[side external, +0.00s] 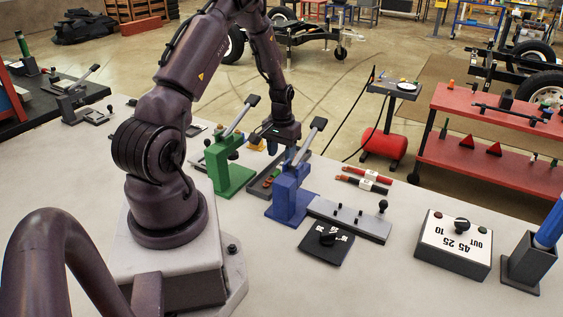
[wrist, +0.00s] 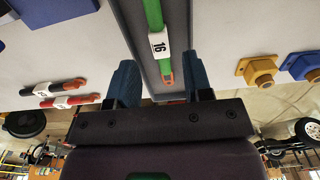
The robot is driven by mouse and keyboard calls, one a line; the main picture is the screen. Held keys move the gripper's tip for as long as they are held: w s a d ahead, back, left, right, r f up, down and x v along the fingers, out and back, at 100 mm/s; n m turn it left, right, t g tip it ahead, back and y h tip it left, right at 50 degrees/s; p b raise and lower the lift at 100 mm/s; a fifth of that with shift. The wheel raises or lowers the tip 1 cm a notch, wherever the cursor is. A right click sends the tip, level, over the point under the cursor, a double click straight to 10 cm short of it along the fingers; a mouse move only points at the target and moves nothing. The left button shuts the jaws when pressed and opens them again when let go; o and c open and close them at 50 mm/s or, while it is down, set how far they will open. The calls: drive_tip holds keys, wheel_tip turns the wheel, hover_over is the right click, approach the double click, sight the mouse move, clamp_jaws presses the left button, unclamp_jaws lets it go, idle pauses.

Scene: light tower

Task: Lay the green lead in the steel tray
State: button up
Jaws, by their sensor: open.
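The green lead (wrist: 155,18), with a white tag marked 16 and a copper lug at its near end, lies lengthwise within the outline of the long grey steel tray (wrist: 195,30) in the wrist view. Whether it rests fully on the tray floor I cannot tell. In the side view the tray (side external: 256,190) sits between the green and blue lever presses, partly hidden, and the lead is hard to make out. My gripper (wrist: 162,82) is open, its blue fingers apart on either side of the lead's lug end, touching nothing I can see. It shows low over the tray's far end (side external: 291,155) in the side view.
A green press (side external: 232,165) and a blue press (side external: 290,190) with raised levers flank the tray. Red and black tagged leads (side external: 363,184) lie to the right. A grey plate (side external: 345,217), black card (side external: 326,243) and dial box (side external: 454,245) stand nearer the front right.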

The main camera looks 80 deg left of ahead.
sight(278, 173)
wheel_tip(278, 173, up, 8)
idle(0.6)
drive_tip(key=s+d+r+m+t, duration=0.1)
drive_tip(key=s+d+r+m, duration=0.1)
drive_tip(key=d+r, duration=0.5)
drive_tip(key=s+d+r+m+t, duration=0.2)
drive_tip(key=d+r, duration=0.5)
drive_tip(key=d, duration=0.6)
drive_tip(key=s+d+r+m+t, duration=0.2)
drive_tip(key=s+d+r+m, duration=0.1)
drive_tip(key=d+r, duration=0.4)
drive_tip(key=d+m, duration=0.1)
drive_tip(key=d, duration=0.2)
drive_tip(key=shift+s+d+r+m, duration=0.15)
drive_tip(key=shift+d+r+m, duration=0.05)
drive_tip(key=shift+r+m, duration=0.15)
